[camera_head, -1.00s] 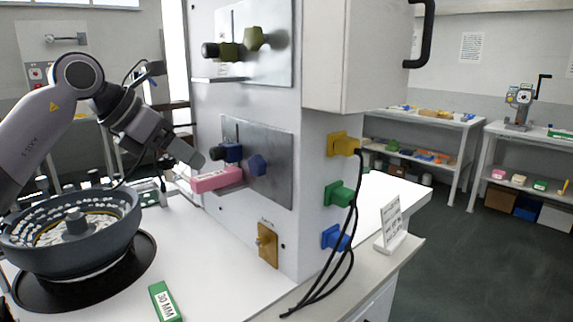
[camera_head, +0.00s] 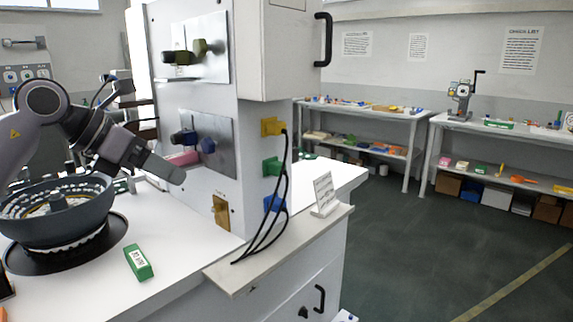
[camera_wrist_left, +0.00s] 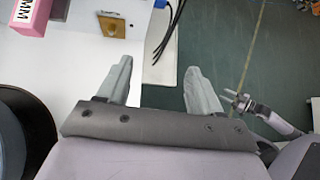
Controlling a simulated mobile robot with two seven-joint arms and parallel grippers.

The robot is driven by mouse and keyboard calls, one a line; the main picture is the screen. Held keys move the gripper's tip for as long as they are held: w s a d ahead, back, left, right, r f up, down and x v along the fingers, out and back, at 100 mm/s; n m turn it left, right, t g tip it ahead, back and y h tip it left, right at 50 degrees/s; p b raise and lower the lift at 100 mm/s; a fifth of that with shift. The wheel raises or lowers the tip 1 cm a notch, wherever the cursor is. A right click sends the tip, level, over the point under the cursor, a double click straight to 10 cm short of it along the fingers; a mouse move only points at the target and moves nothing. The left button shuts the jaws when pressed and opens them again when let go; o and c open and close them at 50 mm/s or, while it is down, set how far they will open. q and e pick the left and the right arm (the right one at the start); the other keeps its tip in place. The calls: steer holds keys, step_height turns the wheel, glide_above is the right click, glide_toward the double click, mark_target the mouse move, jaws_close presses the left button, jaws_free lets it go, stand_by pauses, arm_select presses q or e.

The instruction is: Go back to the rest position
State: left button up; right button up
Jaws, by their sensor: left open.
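My left gripper (camera_head: 172,172) is raised over the white worktop in the head view, in front of the machine's lower metal plate. In the left wrist view my left gripper (camera_wrist_left: 155,82) shows two grey fingers spread well apart with nothing between them. A pink block (camera_head: 185,158) is at the lower plate, partly hidden behind the gripper. It also shows at the top left of the wrist view (camera_wrist_left: 38,14), apart from the fingers. The right gripper cannot be made out in the head view. In the wrist view another gripper (camera_wrist_left: 236,98), apparently my right one, is small at the right.
A dark round bowl feeder (camera_head: 60,215) stands on the worktop at the left. A green labelled block (camera_head: 138,262) lies on the worktop. Black cables hang from the yellow connector (camera_head: 272,126). A white sign (camera_head: 324,194) stands on the ledge. The floor at the right is clear.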

arm_select(q)
steer(key=s+d+f+n+h+p, duration=0.2)
steer(key=s+d+f+n+h, duration=0.15)
steer(key=d+f+h, duration=0.2)
steer(key=s+d+f+n+h+p, duration=0.1)
steer(key=s+d+f+n+h, duration=0.1)
steer(key=d+f+n+h, duration=0.35)
steer(key=s+a+f+n+t+y+p, duration=0.1)
steer(key=s+a+f+n+t+y, duration=0.2)
steer(key=f+n+t+y, duration=0.65)
steer(key=s+a+f+n+t+y+p, duration=0.25)
steer(key=f+n, duration=0.25)
steer(key=n, duration=1)
steer(key=s+a+f+n+g+y, duration=0.2)
steer(key=s+f+n+g, duration=0.2)
steer(key=s+f, duration=0.3)
steer(key=s+a+f+n+g+y, duration=0.2)
steer(key=s+f+n, duration=0.3)
steer(key=s+f, duration=0.3)
steer(key=shift+s+a+g+p, duration=0.35)
steer(key=shift+s+a+g, duration=0.1)
steer(key=shift+s+g, duration=0.4)
arm_select(e)
step_height(320, 180, up, 6)
steer(key=shift+w+d+r, duration=0.15)
steer(key=shift+w+d, duration=0.05)
steer(key=shift+d, duration=0.05)
